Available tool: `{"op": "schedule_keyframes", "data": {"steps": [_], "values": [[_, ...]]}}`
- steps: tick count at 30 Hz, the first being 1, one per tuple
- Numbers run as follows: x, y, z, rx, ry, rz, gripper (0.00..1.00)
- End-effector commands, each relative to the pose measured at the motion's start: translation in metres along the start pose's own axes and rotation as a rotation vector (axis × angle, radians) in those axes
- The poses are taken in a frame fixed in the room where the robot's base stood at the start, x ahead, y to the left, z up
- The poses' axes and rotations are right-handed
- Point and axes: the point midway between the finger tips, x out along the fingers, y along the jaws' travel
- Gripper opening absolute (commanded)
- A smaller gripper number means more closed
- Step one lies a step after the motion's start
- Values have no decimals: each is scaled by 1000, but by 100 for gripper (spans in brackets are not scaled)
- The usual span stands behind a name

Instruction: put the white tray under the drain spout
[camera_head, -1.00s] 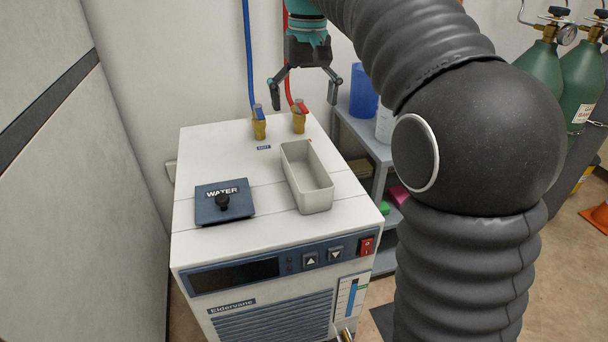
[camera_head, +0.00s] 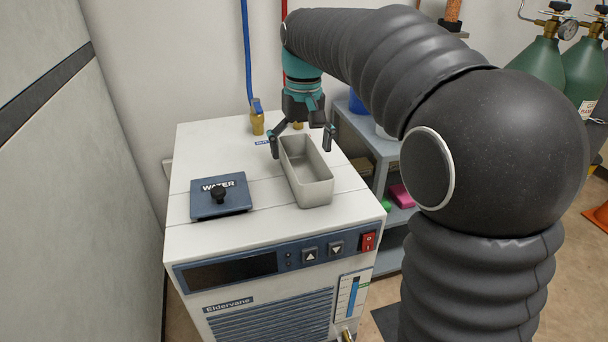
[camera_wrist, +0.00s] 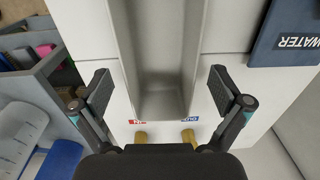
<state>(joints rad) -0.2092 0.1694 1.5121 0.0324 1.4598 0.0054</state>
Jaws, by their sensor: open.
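The white tray (camera_head: 318,190) is a long, deep, empty box lying on top of the white chiller (camera_head: 240,236), right of the WATER lid. In the wrist view the tray (camera_wrist: 162,106) lies between the open fingers. My gripper (camera_head: 301,146) is open above the tray's far end, one finger to each side, and appears not to touch it. In the wrist view my gripper (camera_wrist: 162,92) shows a gap on both sides of the tray. The drain spout (camera_head: 346,335) is a small brass piece at the chiller's lower front, partly cut off by the picture's edge.
The blue WATER lid (camera_head: 220,197) with a black knob sits left of the tray. A brass valve (camera_head: 257,122) with a blue hose stands behind. A grey shelf (camera_head: 372,143) is to the right, gas cylinders (camera_head: 538,65) farther right. A wall panel (camera_head: 80,200) flanks the left.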

Motion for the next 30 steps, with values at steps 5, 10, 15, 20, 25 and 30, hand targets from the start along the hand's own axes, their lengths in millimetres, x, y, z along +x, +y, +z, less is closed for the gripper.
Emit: {"op": "schedule_keyframes", "data": {"steps": [5, 10, 15, 20, 25, 30], "values": [[16, 0, 0, 0, 0, 0, 100], [16, 0, 0, 0, 0, 0, 100], [16, 0, 0, 0, 0, 0, 75], [16, 0, 0, 0, 0, 0, 35], [16, 0, 0, 0, 0, 0, 29], [14, 0, 0, 0, 0, 0, 29]]}}
